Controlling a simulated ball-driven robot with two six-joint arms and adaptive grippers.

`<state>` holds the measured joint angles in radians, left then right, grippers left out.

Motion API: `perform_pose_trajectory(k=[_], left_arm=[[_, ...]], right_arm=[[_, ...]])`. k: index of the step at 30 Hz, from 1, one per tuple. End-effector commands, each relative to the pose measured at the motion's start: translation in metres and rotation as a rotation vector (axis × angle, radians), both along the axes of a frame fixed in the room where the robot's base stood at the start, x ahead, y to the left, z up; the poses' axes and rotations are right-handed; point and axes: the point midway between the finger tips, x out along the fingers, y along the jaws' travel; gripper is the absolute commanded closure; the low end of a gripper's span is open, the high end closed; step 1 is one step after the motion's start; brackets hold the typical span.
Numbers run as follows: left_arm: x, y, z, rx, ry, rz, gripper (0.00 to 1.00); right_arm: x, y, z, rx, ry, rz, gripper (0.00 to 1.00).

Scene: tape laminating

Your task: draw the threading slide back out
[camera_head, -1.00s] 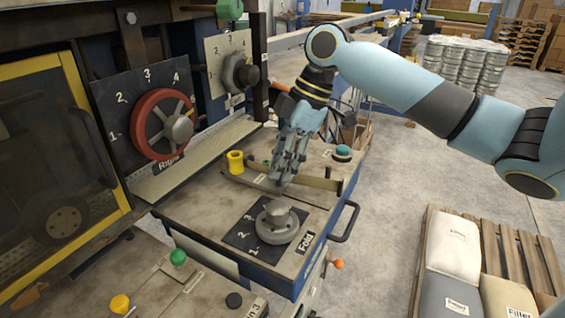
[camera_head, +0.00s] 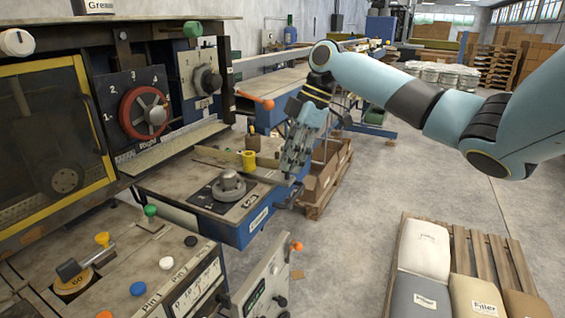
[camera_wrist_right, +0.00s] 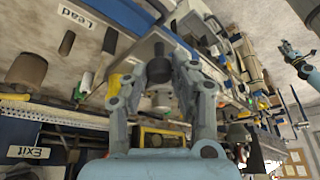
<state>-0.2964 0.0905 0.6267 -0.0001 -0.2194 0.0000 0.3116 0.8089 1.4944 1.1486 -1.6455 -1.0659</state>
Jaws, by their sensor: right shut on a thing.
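My right gripper (camera_head: 290,172) is low over the right end of the fold console (camera_head: 175,182), pointing down. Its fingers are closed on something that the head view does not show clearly. In the right wrist view, a dark rounded piece (camera_wrist_right: 160,70) sits between the two fingers of this gripper (camera_wrist_right: 160,88). I cannot tell whether it is the threading slide's knob. A narrow bar (camera_head: 215,163) lies along the console top behind the fold dial (camera_head: 229,184), leading toward the gripper. The left gripper does not show in the head view.
A yellow spool-like piece (camera_head: 249,160) stands on the console behind the dial. A red handwheel (camera_head: 144,113) is on the machine at left. A cardboard box (camera_head: 325,175) stands on a pallet just beyond the gripper. Filler sacks (camera_head: 425,245) lie on a pallet at lower right.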

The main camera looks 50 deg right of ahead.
Motion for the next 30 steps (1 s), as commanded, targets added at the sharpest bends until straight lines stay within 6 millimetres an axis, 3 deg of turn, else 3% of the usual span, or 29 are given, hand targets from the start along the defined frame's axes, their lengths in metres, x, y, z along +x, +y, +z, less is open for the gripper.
perform_pose_trajectory(k=[5, 6, 11, 22, 30], left_arm=[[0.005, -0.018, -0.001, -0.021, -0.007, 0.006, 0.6], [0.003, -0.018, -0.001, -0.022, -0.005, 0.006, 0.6], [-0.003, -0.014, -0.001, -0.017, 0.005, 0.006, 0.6], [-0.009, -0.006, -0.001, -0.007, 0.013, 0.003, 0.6], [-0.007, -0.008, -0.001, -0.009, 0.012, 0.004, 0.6]], right_arm=[[-0.002, 0.0, -0.002, 0.0, 0.007, 0.0, 1.0], [-0.002, 0.0, -0.002, 0.0, 0.007, 0.0, 0.73], [-0.002, 0.0, -0.002, -0.001, 0.007, 0.0, 0.53], [-0.002, -0.004, 0.007, -0.005, 0.002, -0.001, 0.53], [-0.013, -0.023, 0.06, -0.008, 0.002, -0.002, 0.53]])
